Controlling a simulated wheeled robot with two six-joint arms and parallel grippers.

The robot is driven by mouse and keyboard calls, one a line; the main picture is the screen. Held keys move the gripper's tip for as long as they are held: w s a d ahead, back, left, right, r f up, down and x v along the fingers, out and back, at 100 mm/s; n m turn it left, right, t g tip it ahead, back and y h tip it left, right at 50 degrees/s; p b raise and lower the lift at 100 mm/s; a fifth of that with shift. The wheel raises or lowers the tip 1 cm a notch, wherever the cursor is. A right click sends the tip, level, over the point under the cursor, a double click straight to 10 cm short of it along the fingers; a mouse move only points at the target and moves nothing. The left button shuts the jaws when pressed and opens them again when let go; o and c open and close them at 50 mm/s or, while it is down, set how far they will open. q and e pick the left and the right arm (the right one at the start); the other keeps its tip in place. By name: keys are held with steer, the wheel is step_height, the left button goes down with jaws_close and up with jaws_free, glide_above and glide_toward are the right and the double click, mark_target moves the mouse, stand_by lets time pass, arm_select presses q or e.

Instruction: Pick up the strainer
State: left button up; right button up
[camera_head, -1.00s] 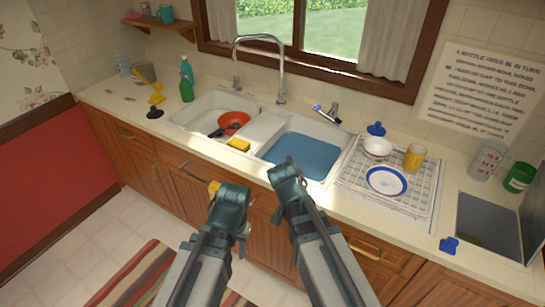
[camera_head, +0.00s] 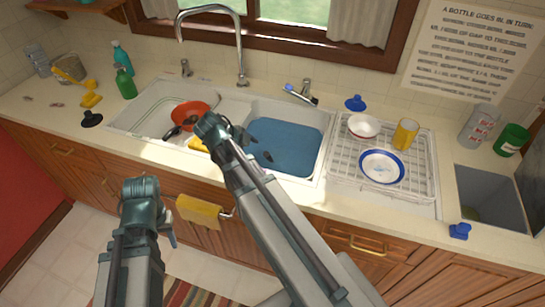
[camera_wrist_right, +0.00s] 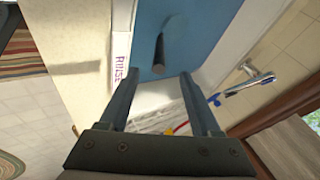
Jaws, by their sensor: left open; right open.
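I cannot clearly single out a strainer. A red round bowl-like thing (camera_head: 190,111) sits in the left basin with dark utensil parts by it; whether it has holes is too small to tell. A dark handle-like rod (camera_wrist_right: 158,53) stands in the blue water of the right basin in the right wrist view; dark shapes (camera_head: 267,157) also show there in the head view. My right gripper (camera_wrist_right: 158,82) is open and empty over the sink, the rod just beyond its fingertips. My left gripper (camera_head: 140,190) is open in front of the cabinets, away from the counter.
The tall faucet (camera_head: 240,50) and a smaller tap (camera_head: 303,93) rise behind the basins. A dish rack (camera_head: 345,178) with bowl, plate and yellow mug stands right. A yellow towel (camera_head: 200,212) hangs on the cabinet front. Green bottle (camera_head: 126,84) is left.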

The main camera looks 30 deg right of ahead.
steer(key=b, duration=0.6)
glide_toward(270, 162)
steer(key=d+f, duration=0.2)
steer(key=shift+w+d, duration=0.4)
steer(key=shift+w, duration=0.05)
steer(key=b+x, duration=0.4)
steer(key=x, duration=0.1)
steer(key=shift+d+f+b, duration=0.1)
steer(key=shift+f+b, duration=0.1)
steer(key=shift+b, duration=0.15)
steer(key=shift+r, duration=0.1)
jaws_close()
stand_by(0.3)
